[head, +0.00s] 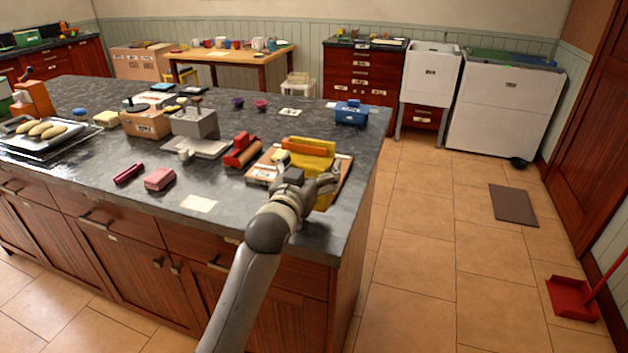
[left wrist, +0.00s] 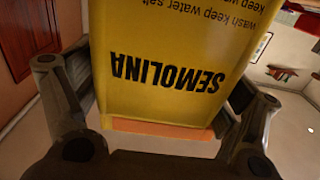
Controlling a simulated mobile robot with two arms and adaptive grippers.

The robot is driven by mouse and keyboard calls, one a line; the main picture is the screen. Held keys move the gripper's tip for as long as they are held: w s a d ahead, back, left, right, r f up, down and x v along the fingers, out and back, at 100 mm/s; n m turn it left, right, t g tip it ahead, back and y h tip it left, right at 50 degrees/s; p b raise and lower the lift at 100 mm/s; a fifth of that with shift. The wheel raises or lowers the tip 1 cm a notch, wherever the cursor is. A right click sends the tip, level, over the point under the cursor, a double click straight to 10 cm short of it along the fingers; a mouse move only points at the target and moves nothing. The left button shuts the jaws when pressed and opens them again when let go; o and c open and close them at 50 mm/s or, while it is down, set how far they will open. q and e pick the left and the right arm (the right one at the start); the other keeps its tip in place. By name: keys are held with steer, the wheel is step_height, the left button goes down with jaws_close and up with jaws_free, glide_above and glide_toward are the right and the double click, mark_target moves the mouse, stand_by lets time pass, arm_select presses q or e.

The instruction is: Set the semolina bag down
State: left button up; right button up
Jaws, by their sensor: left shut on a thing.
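The semolina bag (head: 312,164) is yellow with an orange band and stands out at the right end of the dark island counter. My left gripper (head: 312,187) is shut on it. In the left wrist view the bag (left wrist: 170,60) fills the middle, its black lettering upside down, with the fingers (left wrist: 160,98) on either side. The bag is over or on a light board (head: 262,172); I cannot tell whether it touches. The gripper hides part of it. My right gripper is not in view.
A paper sheet (head: 198,203) and a pink block (head: 159,179) lie near the front.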

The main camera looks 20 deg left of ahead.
arm_select(q)
steer(key=shift+w+d, duration=0.1)
steer(key=shift+w, duration=0.05)
steer(key=shift+f, duration=1.75)
steer(key=shift+f, duration=0.15)
steer(key=o, duration=1.1)
steer(key=shift+f, duration=0.1)
steer(key=shift+o, duration=0.3)
steer(key=shift+r, duration=0.2)
steer(key=s, duration=1.2)
steer(key=shift+b, duration=0.35)
